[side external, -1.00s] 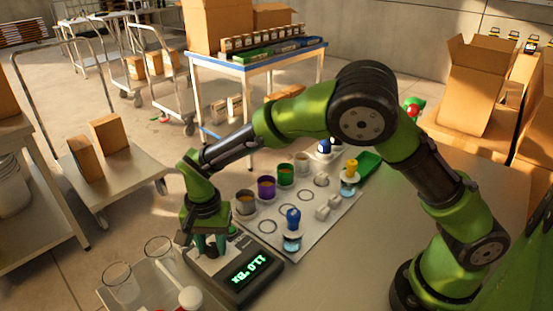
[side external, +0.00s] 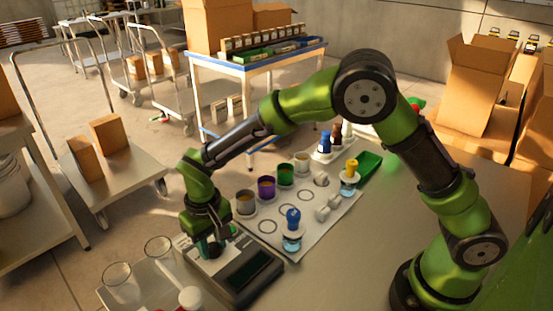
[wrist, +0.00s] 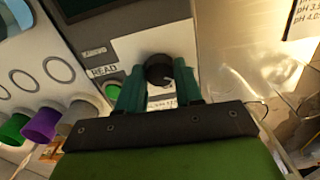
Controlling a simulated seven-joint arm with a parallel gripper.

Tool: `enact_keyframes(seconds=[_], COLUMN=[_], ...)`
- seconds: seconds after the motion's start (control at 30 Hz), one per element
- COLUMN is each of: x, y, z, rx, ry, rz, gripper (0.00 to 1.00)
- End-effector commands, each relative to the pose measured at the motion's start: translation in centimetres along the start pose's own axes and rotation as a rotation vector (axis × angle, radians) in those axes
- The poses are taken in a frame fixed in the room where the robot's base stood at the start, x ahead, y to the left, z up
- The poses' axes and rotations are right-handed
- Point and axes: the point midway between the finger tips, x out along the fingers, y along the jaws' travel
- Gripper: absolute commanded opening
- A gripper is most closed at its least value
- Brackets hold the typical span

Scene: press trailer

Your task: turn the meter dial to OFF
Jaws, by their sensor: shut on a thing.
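The meter (side external: 240,291) stands on the near part of the bench in the side view, and its display (side external: 250,271) is dark. In the wrist view the black round dial (wrist: 158,69) sits on the meter's pale panel (wrist: 128,47). My gripper (wrist: 159,76) has its two green fingers on either side of the dial and is shut on it. In the side view my gripper (side external: 211,247) points down over the meter and hides the dial. A green button (wrist: 112,91) lies beside the READ label. The dial's markings are mostly covered or too small to read.
A white mat (side external: 318,222) with several coloured cups, a blue-topped bottle (side external: 293,220) and a yellow-topped one (side external: 350,170) lies right of the meter. Clear beakers (side external: 120,282) stand close on its left. Bare bench (side external: 350,270) is to the right.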

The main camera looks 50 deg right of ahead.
Motion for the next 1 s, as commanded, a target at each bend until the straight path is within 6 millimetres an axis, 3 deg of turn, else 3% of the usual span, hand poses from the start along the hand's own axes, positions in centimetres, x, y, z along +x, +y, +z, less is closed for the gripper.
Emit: enact_keyframes(seconds=[0.7,0.73,0.9,1.0], x=[-0.14,-0.14,-0.09,-0.06], y=[0.00,0.00,0.00,0.00], z=[-0.10,-0.11,-0.07,-0.05], rx=[-0.082,-0.082,-0.081,-0.080], ry=[0.004,0.004,0.003,0.002], rz=[-0.001,-0.001,-0.001,0.000], gripper=[0.05,0.37,0.61,0.61])
